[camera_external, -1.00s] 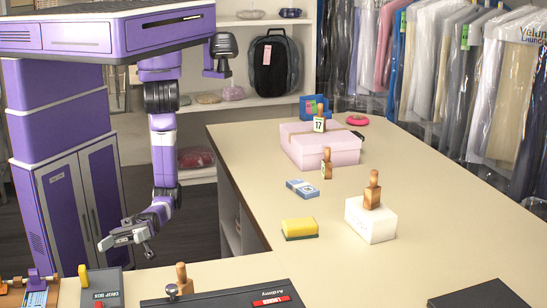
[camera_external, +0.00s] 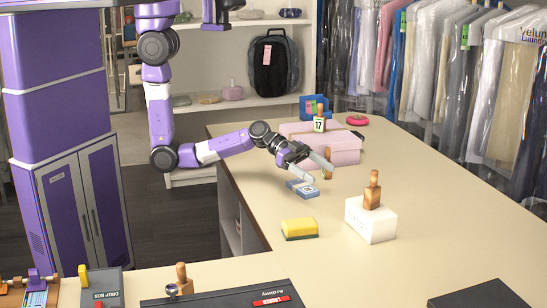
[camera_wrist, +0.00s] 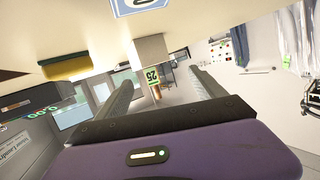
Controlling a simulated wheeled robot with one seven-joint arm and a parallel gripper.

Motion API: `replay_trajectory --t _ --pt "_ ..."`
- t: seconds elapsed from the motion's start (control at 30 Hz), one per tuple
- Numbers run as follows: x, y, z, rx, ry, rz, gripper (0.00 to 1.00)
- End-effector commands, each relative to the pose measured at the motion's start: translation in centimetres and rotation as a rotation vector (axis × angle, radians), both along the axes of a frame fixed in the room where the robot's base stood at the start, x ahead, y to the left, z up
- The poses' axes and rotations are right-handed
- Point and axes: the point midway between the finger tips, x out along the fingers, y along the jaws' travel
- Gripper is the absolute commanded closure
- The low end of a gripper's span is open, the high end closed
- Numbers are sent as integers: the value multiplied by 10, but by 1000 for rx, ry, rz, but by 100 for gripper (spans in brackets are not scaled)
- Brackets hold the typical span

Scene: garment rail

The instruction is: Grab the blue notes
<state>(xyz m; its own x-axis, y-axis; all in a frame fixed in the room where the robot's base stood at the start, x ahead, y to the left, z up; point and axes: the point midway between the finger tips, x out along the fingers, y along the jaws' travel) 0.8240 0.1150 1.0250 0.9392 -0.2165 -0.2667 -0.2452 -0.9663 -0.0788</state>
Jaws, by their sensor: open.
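The blue notes (camera_external: 302,188) are a small blue and white pack lying flat on the cream counter. They also show in the wrist view as a blue corner with a white patch (camera_wrist: 138,7), cut off by the top edge. My gripper (camera_external: 321,170) is open and empty, with its fingers pointing right and down just above the notes, in front of the pink box. In the wrist view my gripper (camera_wrist: 160,76) has its two fingers wide apart, with the notes outside the gap. Whether a finger touches the notes cannot be told.
A wooden stamp (camera_external: 328,160) stands close behind my fingers, partly hidden. The pink box (camera_external: 345,152) is behind it. A yellow sponge (camera_external: 299,228) lies nearer, and a white block (camera_external: 369,220) with a wooden stamp (camera_external: 373,190) is to the right. The counter's left edge is close.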

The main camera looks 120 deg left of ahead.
Motion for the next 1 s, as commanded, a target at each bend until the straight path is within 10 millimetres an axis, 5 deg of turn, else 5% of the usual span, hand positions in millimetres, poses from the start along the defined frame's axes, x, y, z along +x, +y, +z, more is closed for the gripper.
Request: replay_trajectory --t 0.03,0.2,0.53,0.7,1.0 --pt "-10 23 -9 -4 17 -10 21" --pt "-52 60 -29 -10 94 -127 21" --pt "-127 90 -44 0 183 -307 21" --pt "-134 89 -46 1 196 -334 21" --pt "-112 73 -57 -1 197 -335 21"
